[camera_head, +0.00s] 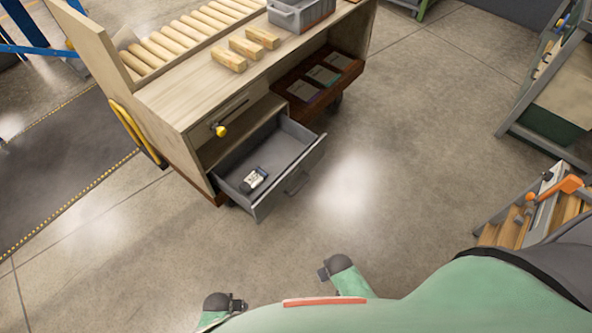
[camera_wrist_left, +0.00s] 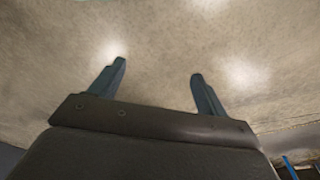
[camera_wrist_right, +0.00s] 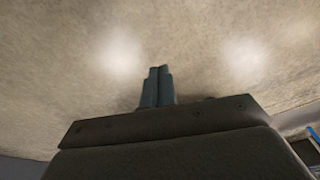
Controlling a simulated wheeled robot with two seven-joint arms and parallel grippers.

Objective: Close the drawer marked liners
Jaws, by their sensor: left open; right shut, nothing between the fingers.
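A grey drawer (camera_head: 265,208) is pulled out of the lower part of the wooden bench (camera_head: 200,95), with a bar handle (camera_head: 297,183) on its front. A small black and white item (camera_head: 254,179) lies inside. I cannot read any liners marking on the drawer. My left gripper (camera_wrist_left: 158,70) is open and empty in the left wrist view, with floor beyond its fingers. My right gripper (camera_wrist_right: 158,70) is shut with nothing between its fingers, also over floor. Both my arms show low in the head view, well apart from the drawer.
Wooden blocks (camera_head: 246,49) and a grey bin (camera_head: 300,14) stand on the bench top. A brown tray (camera_head: 309,91) sits right of the drawer. A rack (camera_head: 555,100) and a wooden crate with tools (camera_head: 520,225) stand at the right. Floor before the drawer is clear.

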